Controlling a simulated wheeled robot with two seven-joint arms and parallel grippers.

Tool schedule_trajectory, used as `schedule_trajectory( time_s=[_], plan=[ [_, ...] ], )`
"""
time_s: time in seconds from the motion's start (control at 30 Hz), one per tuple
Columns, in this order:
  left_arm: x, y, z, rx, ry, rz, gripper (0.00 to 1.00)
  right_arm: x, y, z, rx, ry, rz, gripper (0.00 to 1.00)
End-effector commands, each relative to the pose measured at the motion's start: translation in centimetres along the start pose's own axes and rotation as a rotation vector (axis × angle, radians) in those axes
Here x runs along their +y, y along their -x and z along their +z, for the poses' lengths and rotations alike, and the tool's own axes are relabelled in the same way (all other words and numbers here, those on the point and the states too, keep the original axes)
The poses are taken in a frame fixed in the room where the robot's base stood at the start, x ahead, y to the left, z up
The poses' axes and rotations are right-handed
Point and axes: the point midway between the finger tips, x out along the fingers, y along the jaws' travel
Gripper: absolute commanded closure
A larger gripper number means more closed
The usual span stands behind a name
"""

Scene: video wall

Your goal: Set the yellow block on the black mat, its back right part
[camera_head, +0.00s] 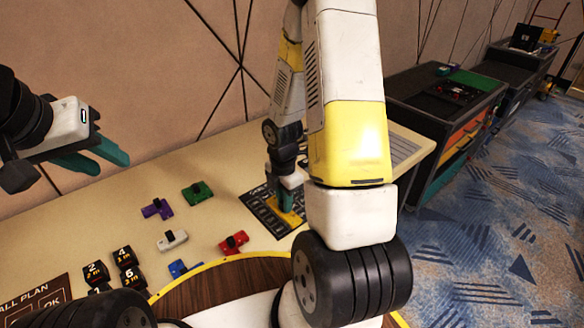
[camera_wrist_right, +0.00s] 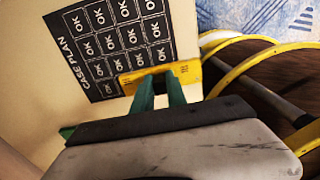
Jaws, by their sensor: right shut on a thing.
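The black mat, printed CASE PLAN with OK squares, lies on the cream table in the head view (camera_head: 258,212) and fills the upper left of the right wrist view (camera_wrist_right: 82,45). My right gripper (camera_head: 289,190) is shut on the yellow block (camera_head: 290,217). The block also shows between the green fingertips in the right wrist view (camera_wrist_right: 186,72), overlapping the mat's near edge there. I cannot tell whether it touches the mat. My arm hides part of the mat's right side in the head view. My left gripper (camera_head: 104,160) is open and empty, above the table's left side.
Purple (camera_head: 157,208), green (camera_head: 197,193), white (camera_head: 172,240), red (camera_head: 233,242) and blue (camera_head: 184,268) pieces lie left of the mat. Several black numbered blocks (camera_head: 126,257) and a WALL PLAN mat (camera_head: 35,302) are at front left. A wall stands behind.

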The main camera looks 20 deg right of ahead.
Motion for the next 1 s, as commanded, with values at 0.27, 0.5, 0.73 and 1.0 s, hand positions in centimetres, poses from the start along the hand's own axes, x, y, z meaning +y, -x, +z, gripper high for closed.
schedule_trajectory(
  time_s=[0.27,0.5,0.73,1.0],
  plan=[
    [0.0,0.0,0.0,0.000,0.000,0.000,0.64,4.4,-0.8,6.2,-0.001,-0.005,0.002,1.00],
    [0.0,0.0,0.0,0.000,0.000,0.000,0.64,7.5,-1.3,10.6,0.000,-0.004,0.000,1.00],
    [0.0,0.0,0.0,0.000,0.000,0.000,0.64,8.4,-1.7,11.8,0.001,0.000,-0.002,1.00],
    [0.0,0.0,0.0,0.000,0.000,0.000,0.64,8.3,-4.8,11.7,0.001,-0.001,-0.002,1.00]
  ],
)
